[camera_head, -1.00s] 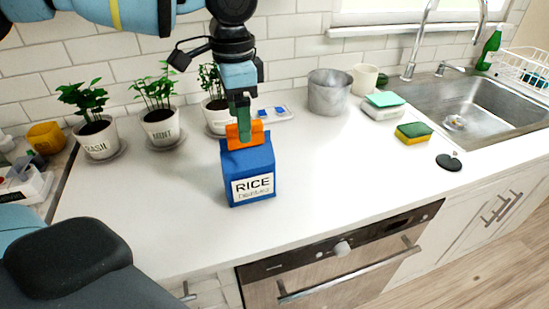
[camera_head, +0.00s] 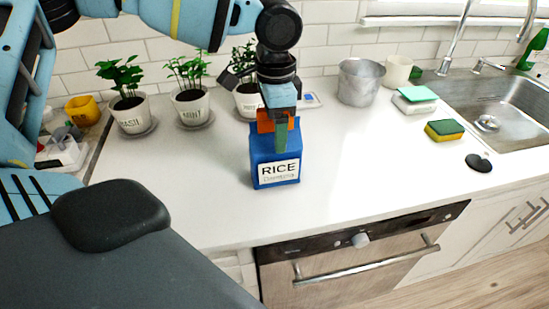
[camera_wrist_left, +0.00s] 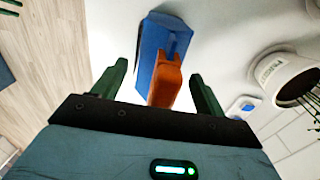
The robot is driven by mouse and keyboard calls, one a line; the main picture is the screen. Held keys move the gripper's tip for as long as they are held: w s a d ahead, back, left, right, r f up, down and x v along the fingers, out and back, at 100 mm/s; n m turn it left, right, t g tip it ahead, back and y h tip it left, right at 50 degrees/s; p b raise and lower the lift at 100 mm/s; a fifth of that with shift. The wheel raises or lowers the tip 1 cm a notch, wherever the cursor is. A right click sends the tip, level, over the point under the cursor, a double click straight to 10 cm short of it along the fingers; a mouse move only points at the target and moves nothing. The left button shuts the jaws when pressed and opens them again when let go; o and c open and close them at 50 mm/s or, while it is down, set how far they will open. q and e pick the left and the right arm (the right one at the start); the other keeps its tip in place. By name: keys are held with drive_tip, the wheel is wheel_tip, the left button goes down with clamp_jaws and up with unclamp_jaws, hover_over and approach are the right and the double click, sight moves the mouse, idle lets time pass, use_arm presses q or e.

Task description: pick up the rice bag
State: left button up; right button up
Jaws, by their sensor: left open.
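The blue rice bag (camera_head: 276,170) stands upright on the white counter, its white RICE label facing me. An orange clip (camera_head: 264,122) is on its top, partly hidden behind my gripper. My left gripper (camera_head: 281,138) comes down from above at the bag's top, one green finger in front of it. In the left wrist view, the two green fingers of the gripper (camera_wrist_left: 158,80) are spread apart, with the orange clip (camera_wrist_left: 166,80) and blue bag (camera_wrist_left: 152,45) between and beyond them. Gaps show on both sides of the clip. My right gripper is not in view.
Potted basil (camera_head: 130,113), mint (camera_head: 191,105) and a third plant (camera_head: 248,100) stand behind the bag. A metal pot (camera_head: 361,82), a sponge (camera_head: 444,131) and the sink (camera_head: 500,110) are to the right. The counter right of the bag is clear.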

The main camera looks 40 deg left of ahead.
use_arm(q)
drive_tip(key=shift+f, duration=0.65)
drive_tip(key=shift+c, duration=0.4)
drive_tip(key=shift+r, duration=0.1)
clamp_jaws()
